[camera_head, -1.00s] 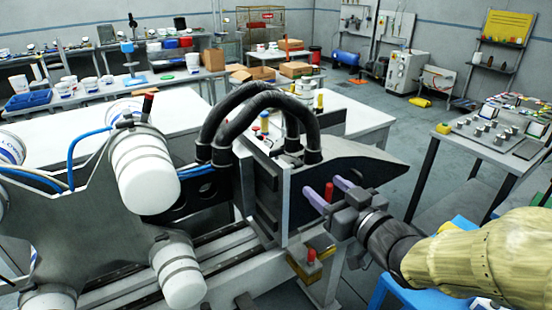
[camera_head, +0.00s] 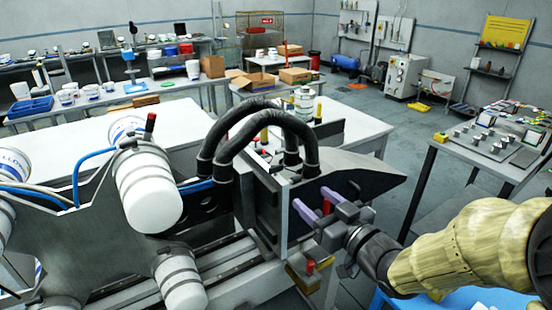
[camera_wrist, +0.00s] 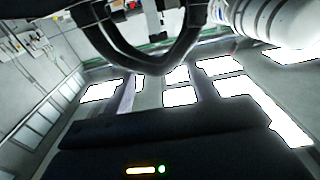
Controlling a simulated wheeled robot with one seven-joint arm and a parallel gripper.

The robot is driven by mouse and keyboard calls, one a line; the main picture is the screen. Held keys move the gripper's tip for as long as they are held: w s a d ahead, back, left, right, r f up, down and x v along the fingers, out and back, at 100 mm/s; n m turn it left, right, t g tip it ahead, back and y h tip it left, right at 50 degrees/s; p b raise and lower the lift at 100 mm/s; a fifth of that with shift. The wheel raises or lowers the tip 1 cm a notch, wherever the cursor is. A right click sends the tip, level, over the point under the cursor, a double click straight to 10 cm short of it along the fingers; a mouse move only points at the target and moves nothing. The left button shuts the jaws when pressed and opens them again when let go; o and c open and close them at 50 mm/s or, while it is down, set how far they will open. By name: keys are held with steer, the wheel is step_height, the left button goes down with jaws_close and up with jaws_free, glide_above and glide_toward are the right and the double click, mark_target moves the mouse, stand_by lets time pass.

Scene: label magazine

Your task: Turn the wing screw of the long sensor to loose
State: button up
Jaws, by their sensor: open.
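My gripper (camera_head: 312,199), with two purple fingers, is open in the head view. It is at the dark side face of the machine, below the black hoses. A red upright part (camera_head: 326,206) appears between the fingers; I cannot tell if it is a wing screw or whether they touch it. The wrist view shows a dark body (camera_wrist: 160,135) close up, with a lit yellow bar (camera_wrist: 140,170) and a green light (camera_wrist: 162,169). I cannot tell if this is the long sensor. No wing screw can be made out for certain.
Thick black hoses (camera_head: 262,108) arch above my gripper. A star-shaped grey frame with white rollers (camera_head: 146,190) stands at left. A red button on a yellow box (camera_head: 309,268) is below my gripper. A side table (camera_head: 462,160) stands at right.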

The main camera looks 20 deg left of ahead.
mark_target(277, 168)
steer(key=shift+w+a+r+p, duration=0.25)
steer(key=shift+p, duration=1)
steer(key=p, duration=0.5)
steer(key=shift+w+a+f, duration=0.1)
steer(key=shift+w+a, duration=0.1)
steer(key=shift+a, duration=0.2)
steer(key=p+x, duration=0.1)
steer(key=x, duration=0.3)
steer(key=p+x, duration=0.2)
steer(key=x, duration=0.3)
steer(key=p+x, duration=0.2)
steer(key=x, duration=0.3)
steer(key=shift+w+f, duration=0.3)
steer(key=shift+w, duration=0.05)
steer(key=c, duration=1)
